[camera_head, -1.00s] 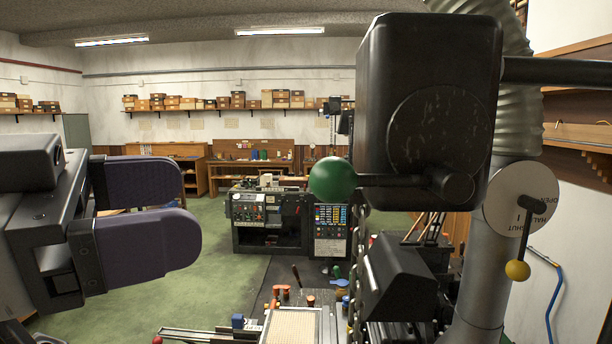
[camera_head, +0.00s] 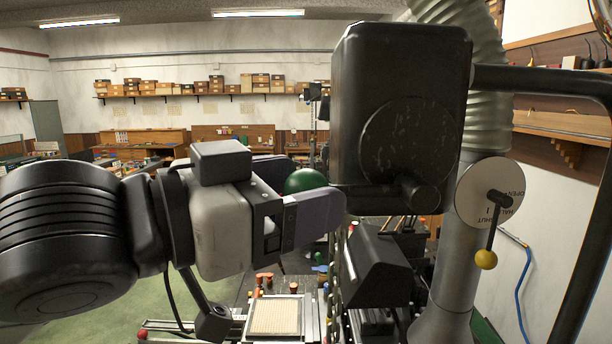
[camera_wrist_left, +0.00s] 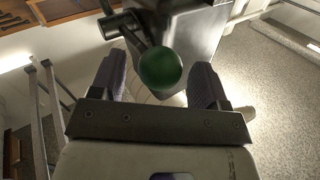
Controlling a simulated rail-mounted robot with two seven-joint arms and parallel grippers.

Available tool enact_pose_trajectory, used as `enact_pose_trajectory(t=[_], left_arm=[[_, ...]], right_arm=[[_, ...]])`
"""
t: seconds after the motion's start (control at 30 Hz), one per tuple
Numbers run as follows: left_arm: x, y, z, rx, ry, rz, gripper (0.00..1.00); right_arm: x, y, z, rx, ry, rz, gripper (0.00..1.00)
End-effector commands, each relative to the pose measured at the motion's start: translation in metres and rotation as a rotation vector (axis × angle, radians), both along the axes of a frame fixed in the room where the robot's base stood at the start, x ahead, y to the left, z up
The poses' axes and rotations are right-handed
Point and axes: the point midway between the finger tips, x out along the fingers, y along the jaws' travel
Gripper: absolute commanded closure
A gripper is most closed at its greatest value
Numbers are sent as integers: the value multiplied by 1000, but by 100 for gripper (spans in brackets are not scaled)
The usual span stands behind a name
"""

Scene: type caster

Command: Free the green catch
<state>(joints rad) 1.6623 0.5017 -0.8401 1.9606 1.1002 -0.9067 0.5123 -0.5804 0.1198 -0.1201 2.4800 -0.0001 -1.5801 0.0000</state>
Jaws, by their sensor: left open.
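The green catch is a green ball knob (camera_head: 306,181) on a dark lever coming from the black box (camera_head: 398,110). In the head view the knob is partly hidden behind my left gripper's near finger. My left gripper (camera_head: 300,194) is open, with its purple-grey fingers on either side of the knob. In the left wrist view the green knob (camera_wrist_left: 160,67) sits between the two fingers of my left gripper (camera_wrist_left: 160,80), with a visible gap to each side. My right gripper is not in view.
A dial with a yellow-knobbed lever (camera_head: 486,259) is on the grey pipe right of the box. A dark angled housing (camera_head: 376,262) stands below the box. A tray (camera_head: 274,316) and small orange-topped parts lie lower down. Open green floor lies at the left.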

Motion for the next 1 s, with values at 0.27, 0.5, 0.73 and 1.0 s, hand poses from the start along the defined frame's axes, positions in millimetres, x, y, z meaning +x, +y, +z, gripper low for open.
enact_pose_trajectory(t=[0.27,0.5,0.73,1.0], left_arm=[[7,-10,0,1,-1,-1,31],[7,-10,0,1,-1,0,31],[7,-10,0,1,-1,0,51],[7,-10,0,1,-1,0,77]], right_arm=[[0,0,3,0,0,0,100],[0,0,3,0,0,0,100],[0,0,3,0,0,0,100],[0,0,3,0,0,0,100]])
